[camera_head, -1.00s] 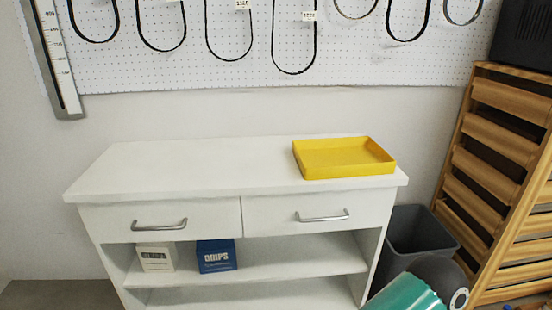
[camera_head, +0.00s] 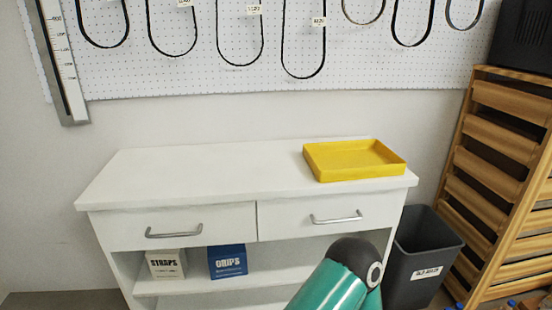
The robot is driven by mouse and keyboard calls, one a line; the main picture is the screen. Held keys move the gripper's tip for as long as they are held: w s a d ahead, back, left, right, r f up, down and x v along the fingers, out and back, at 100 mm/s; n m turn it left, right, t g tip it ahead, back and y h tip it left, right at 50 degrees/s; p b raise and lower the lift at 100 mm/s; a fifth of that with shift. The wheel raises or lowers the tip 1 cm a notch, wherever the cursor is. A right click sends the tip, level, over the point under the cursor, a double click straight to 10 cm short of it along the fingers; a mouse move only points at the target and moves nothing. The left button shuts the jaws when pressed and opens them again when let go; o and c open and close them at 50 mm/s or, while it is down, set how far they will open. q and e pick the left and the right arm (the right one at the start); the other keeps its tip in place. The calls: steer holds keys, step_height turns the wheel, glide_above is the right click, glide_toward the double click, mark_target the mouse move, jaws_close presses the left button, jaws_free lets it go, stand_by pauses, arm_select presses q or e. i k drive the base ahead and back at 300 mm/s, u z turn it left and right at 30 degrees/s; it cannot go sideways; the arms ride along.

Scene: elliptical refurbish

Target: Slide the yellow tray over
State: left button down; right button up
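The yellow tray (camera_head: 355,173) is a shallow, empty-looking rectangular tray. It sits flat on the right end of the white cabinet top (camera_head: 200,172), close to its right edge. One of my arms, teal with a dark joint, shows at the bottom, in front of the cabinet's right half and below the tray. It is apart from the tray in the picture. Neither of my grippers is in view.
The cabinet top left of the tray is clear. Two drawers with metal handles (camera_head: 174,231) are shut. A STRAPS box (camera_head: 166,264) and a blue box (camera_head: 227,261) stand on the shelf below. A grey bin (camera_head: 425,250) and wooden rack (camera_head: 495,170) stand at right.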

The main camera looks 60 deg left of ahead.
mark_target(347, 160)
steer(key=u, duration=0.75)
steer(key=i, duration=1)
steer(key=u, duration=0.05)
